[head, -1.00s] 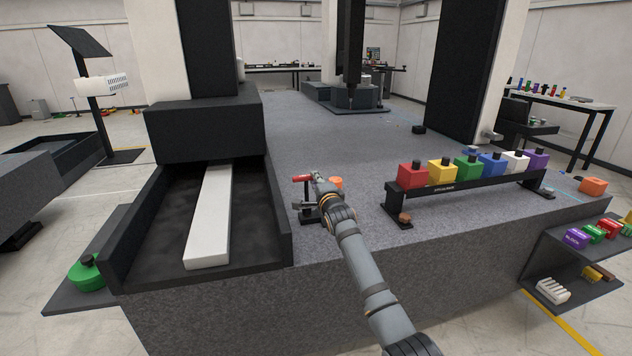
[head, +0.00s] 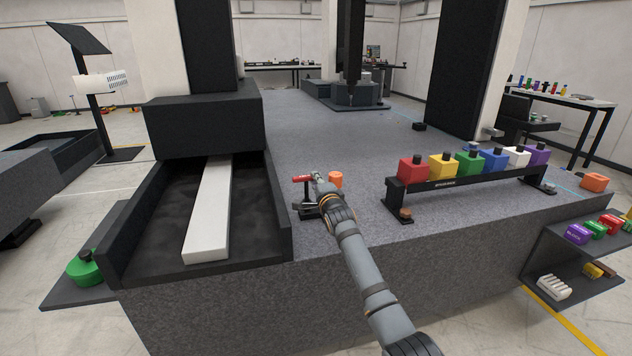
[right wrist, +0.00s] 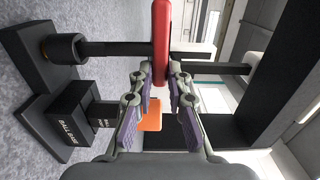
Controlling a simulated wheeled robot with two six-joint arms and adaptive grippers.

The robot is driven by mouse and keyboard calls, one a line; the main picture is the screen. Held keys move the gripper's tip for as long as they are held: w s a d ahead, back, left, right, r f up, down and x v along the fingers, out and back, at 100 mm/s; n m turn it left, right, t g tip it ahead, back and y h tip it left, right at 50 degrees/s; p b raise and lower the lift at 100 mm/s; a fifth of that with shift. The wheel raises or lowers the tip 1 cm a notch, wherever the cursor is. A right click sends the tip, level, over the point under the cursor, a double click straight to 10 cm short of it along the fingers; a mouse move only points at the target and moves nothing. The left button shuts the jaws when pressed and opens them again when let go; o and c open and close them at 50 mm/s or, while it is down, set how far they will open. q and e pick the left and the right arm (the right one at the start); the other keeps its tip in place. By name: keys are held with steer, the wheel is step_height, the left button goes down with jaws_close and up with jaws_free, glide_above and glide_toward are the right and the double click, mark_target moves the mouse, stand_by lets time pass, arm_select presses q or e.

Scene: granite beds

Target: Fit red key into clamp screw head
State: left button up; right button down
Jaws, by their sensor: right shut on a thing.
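The red key (head: 302,178) shows its red handle in the head view, above a small black stand (head: 308,212) on the granite bed. In the right wrist view, the red handle (right wrist: 161,38) is between the fingertips of my right gripper (right wrist: 160,82), which is shut on it. A dark shaft runs crosswise past the handle, towards a black round collar (right wrist: 62,49) at the left. I cannot tell whether the key's end sits in this collar. A black block (right wrist: 75,115) with white lettering is below it. My right gripper (head: 320,180) is small in the head view. The clamp screw head is not clearly identifiable.
A black rack (head: 460,183) with several coloured blocks stands further right on the granite bed (head: 330,130). A dark trough (head: 279,225) with a white bar (head: 208,215) lies left.

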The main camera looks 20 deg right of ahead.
steer(key=shift+f+b, duration=0.6)
steer(key=shift+f, duration=0.25)
steer(key=c, duration=1.2)
jaws_free()
steer(key=s+p, duration=0.1)
steer(key=s, duration=0.2)
steer(key=s+p, duration=0.1)
steer(key=s, duration=0.1)
steer(key=shift+a+p, duration=0.3)
steer(key=shift+a, duration=0.05)
steer(key=shift+s, duration=0.1)
steer(key=s+a, duration=0.1)
steer(key=s, duration=1)
steer(key=shift+s+a, duration=0.3)
steer(key=shift+s, duration=0.05)
